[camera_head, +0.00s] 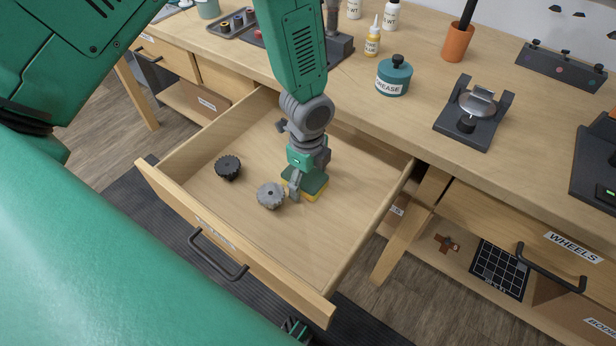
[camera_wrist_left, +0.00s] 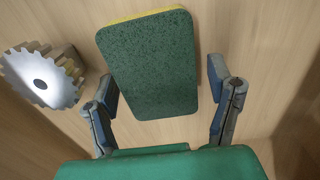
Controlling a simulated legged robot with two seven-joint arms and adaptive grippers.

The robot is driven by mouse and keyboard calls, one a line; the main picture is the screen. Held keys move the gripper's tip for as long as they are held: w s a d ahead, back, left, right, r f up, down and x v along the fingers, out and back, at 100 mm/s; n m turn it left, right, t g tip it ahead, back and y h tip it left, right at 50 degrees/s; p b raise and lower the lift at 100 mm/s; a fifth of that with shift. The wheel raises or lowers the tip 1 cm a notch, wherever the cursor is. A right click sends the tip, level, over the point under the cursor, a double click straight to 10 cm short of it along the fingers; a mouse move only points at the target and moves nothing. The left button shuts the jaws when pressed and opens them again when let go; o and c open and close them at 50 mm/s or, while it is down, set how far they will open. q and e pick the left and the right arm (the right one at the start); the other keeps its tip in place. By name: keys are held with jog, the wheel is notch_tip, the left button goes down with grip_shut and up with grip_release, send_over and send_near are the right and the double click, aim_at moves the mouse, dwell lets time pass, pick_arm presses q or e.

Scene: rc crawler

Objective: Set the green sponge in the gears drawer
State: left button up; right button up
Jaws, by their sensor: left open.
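The green sponge (camera_head: 314,187), green on top with a yellow layer below, lies on the floor of the open gears drawer (camera_head: 225,215). It also shows in the left wrist view (camera_wrist_left: 150,62), flat on the wood. My left gripper (camera_head: 300,185) is down inside the drawer at the sponge. In the left wrist view its fingers (camera_wrist_left: 165,105) are spread apart on either side of the sponge's near end, with gaps visible. A grey gear (camera_head: 270,195) lies just left of the sponge, and a black gear (camera_head: 228,167) lies farther left.
The drawer's front with its handle (camera_head: 218,255) faces me. The workbench (camera_head: 420,120) above holds a grease jar (camera_head: 394,76), a glue bottle (camera_head: 373,40) and a dark stand (camera_head: 474,112). A wheels drawer (camera_head: 520,240) is at the right. The drawer's right part is bare.

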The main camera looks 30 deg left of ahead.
aim_at(305, 176)
pick_arm(q)
notch_tip(305, 176, up, 12)
jog(key=p, duration=0.1)
jog(key=shift+a, duration=0.2)
jog(key=shift+a, duration=0.15)
dwell(0.4)
